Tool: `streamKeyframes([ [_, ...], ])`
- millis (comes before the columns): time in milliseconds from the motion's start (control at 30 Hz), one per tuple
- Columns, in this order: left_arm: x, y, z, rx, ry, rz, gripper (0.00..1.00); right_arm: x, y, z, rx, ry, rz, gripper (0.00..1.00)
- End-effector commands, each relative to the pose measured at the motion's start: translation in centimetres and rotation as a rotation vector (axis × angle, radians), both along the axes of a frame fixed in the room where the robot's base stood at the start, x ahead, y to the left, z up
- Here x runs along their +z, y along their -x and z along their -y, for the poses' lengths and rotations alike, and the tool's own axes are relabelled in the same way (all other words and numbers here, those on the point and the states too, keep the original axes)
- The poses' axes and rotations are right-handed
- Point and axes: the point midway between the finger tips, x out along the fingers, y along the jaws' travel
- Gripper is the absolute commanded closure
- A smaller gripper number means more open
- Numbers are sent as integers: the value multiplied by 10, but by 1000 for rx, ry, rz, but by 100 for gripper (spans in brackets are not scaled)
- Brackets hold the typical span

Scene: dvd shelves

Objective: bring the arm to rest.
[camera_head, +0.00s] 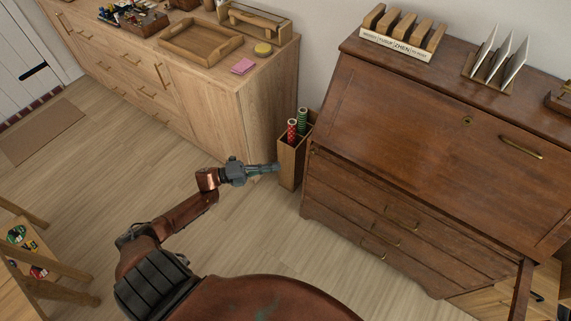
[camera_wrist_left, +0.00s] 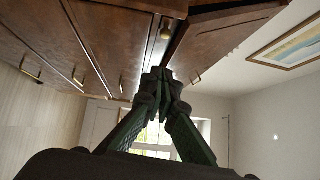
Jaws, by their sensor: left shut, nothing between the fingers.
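My left gripper (camera_head: 263,170) is shut and empty in the head view. Its arm comes up from the lower left and reaches over the floor to just in front of a wooden holder. In the left wrist view, the fingers of my left gripper (camera_wrist_left: 159,76) meet at their tips with nothing between them. Behind the tips is the brown wood of the desk (camera_wrist_left: 130,40) with a round brass knob. I cannot tell whether the fingertips touch anything. My right gripper does not show in either view.
The holder (camera_head: 288,165) with red and green rolls stands between the light sideboard (camera_head: 215,107) and the dark desk (camera_head: 420,130). A stool-like wooden piece (camera_head: 47,260) is at lower left. The floor (camera_head: 120,170) left of my arm is clear.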

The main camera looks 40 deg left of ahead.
Motion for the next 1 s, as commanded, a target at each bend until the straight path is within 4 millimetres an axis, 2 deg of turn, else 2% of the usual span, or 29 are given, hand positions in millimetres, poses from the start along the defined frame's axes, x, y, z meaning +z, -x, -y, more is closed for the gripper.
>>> streamKeyframes([
  [133, -1, 7, -6, 0, 0, 0, 100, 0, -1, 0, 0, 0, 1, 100],
  [400, -3, 8, -8, 7, 4, -7, 100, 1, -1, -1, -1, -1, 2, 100],
  [467, -11, 8, -12, 32, 16, -33, 100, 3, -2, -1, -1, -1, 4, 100],
  [533, -30, 9, -20, 95, 49, -98, 100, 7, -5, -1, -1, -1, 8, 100],
  [567, -42, 11, -26, 131, 67, -135, 100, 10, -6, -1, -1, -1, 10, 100],
  [667, -98, 23, -47, 289, 152, -304, 100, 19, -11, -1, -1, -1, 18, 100],
  [700, -123, 33, -55, 360, 189, -379, 100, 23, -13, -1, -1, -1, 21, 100],
  [767, -163, 51, -65, 462, 247, -491, 100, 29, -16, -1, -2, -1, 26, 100],
  [800, -188, 65, -70, 527, 282, -563, 100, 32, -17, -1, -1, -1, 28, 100],
  [867, -224, 89, -75, 619, 333, -666, 100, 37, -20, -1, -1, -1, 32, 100],
  [900, -248, 108, -77, 680, 365, -733, 100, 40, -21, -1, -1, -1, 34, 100],
  [1000, -302, 158, -75, 823, 440, -893, 100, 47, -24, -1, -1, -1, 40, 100],
])
